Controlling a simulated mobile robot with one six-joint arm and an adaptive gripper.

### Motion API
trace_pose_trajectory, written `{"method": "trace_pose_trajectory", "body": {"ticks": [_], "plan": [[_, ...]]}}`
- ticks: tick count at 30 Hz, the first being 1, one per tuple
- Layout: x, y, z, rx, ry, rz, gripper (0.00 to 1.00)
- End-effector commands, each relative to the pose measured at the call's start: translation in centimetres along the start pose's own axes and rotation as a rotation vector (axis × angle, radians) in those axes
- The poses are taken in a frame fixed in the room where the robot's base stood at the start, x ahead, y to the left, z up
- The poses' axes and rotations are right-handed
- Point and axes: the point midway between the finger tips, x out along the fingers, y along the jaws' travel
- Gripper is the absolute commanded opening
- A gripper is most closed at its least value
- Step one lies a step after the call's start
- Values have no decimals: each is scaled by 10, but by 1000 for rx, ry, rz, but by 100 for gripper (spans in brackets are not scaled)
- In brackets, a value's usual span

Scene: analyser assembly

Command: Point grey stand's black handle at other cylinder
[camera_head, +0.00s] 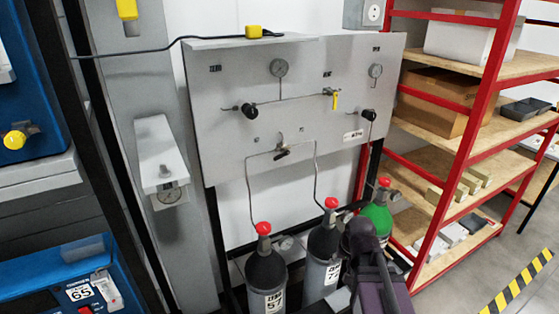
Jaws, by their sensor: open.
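The grey stand (225,120) is an upright metal panel in the middle of the head view. Its small black handle (282,153) is on a valve low in the panel's middle, between two thin pipes. The handle lies slanted, its lower end toward the left; its exact pointing is too small to tell. The left pipe runs to a dark cylinder with a red cap marked 57 (267,272). The right pipe runs to a second dark cylinder with a red cap (322,245). My dark arm is at the lower right, before the cylinders. I see no gripper fingers.
The panel also bears two black knobs (249,111), (369,115), a yellow lever (335,101) and gauges (278,68). A green cylinder (378,217) stands right, partly behind my arm. A red shelf (470,130) with boxes is at right; blue machines (70,285) are at left.

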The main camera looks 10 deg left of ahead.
Motion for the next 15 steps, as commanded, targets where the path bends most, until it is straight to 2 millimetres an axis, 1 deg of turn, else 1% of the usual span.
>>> {"method": "trace_pose_trajectory", "body": {"ticks": [1,5,6,11,15], "plan": [[8,-13,-15,8,53,-35,57],[16,-50,-54,54,208,-144,57],[17,-62,-66,71,255,-180,57],[15,-106,-110,159,438,-330,57],[7,-142,-145,256,586,-467,57]]}}
